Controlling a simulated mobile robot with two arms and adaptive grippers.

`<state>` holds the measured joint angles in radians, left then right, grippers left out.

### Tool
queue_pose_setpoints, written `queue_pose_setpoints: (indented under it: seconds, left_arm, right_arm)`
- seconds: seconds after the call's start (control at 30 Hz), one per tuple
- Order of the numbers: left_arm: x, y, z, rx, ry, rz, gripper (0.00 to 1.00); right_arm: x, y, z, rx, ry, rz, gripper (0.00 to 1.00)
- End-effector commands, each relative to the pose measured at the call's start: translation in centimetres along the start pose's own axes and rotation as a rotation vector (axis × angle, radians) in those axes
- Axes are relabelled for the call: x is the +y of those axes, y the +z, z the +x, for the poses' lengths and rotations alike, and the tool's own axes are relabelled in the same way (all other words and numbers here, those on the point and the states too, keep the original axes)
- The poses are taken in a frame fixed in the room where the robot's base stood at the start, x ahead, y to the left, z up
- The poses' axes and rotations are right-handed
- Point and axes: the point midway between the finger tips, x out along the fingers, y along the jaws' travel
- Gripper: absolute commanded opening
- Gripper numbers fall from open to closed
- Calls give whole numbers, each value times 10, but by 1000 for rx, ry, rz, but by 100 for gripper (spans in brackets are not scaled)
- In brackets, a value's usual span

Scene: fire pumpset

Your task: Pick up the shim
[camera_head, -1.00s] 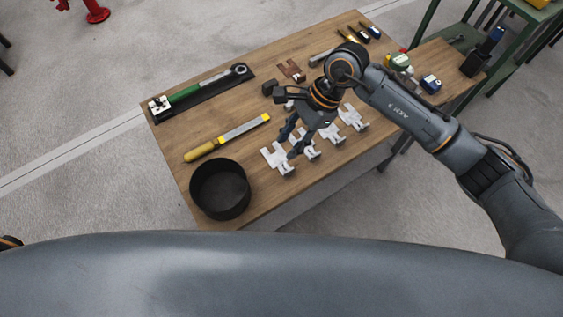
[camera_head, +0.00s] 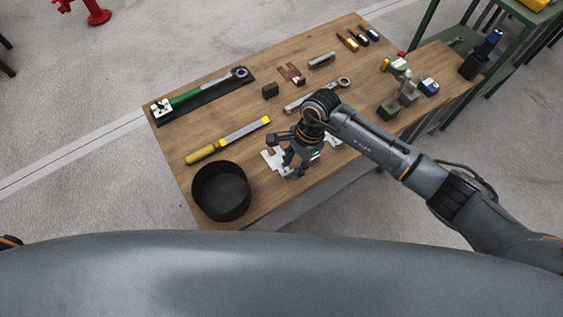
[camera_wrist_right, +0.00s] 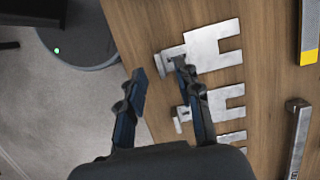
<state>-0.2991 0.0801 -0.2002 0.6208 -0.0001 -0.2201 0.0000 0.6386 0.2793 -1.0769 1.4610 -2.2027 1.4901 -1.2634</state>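The shims are flat silver-white slotted plates in a row along the near edge of the wooden table. The leftmost shim (camera_head: 270,159) is partly hidden by my right gripper (camera_head: 292,168). It shows at the top of the wrist view (camera_wrist_right: 220,45), with a small upright tab at its table-edge end. My right gripper (camera_wrist_right: 160,76) is open and empty there, its fingertips beside that tab; one finger overlaps the tab in the picture. I cannot tell if they touch. A second shim (camera_wrist_right: 232,96) and a third (camera_wrist_right: 233,138) lie beside it. My left gripper is not in view.
A black round container (camera_head: 220,190) stands at the table's near left corner. A yellow-handled file (camera_head: 228,139) lies behind the shims, a wrench (camera_head: 318,95) further right. A torque wrench (camera_head: 200,92) lies at the back left. The wooden table (camera_head: 185,135) has bare space between tools.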

Motion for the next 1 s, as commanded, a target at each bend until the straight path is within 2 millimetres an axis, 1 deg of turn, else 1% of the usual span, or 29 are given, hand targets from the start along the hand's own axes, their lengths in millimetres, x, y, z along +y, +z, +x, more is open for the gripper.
queue_pose_setpoints:
  seconds: [0.03,0.1,0.2,0.43,0.47,0.5,0.57,0.6,0.63,1.0]
  left_arm:
    - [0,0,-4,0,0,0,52]
    - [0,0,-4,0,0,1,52]
    - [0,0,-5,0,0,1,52]
    - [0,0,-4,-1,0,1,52]
    - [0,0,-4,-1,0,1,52]
    - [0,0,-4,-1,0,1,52]
    - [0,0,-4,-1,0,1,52]
    - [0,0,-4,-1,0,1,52]
    - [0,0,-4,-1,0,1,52]
    - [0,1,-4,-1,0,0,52]
  right_arm:
    - [-1,3,7,-4,3,2,34]
    - [0,1,16,-2,2,2,34]
    - [-1,1,24,-1,1,1,34]
    - [-1,1,25,0,-1,0,34]
    - [-1,1,25,0,-1,0,30]
    - [-1,1,25,0,-1,0,22]
    - [-1,1,25,0,-1,0,10]
    - [-1,0,25,0,-1,0,1]
    - [-1,0,25,0,-1,0,0]
    - [-1,1,24,0,-2,0,0]
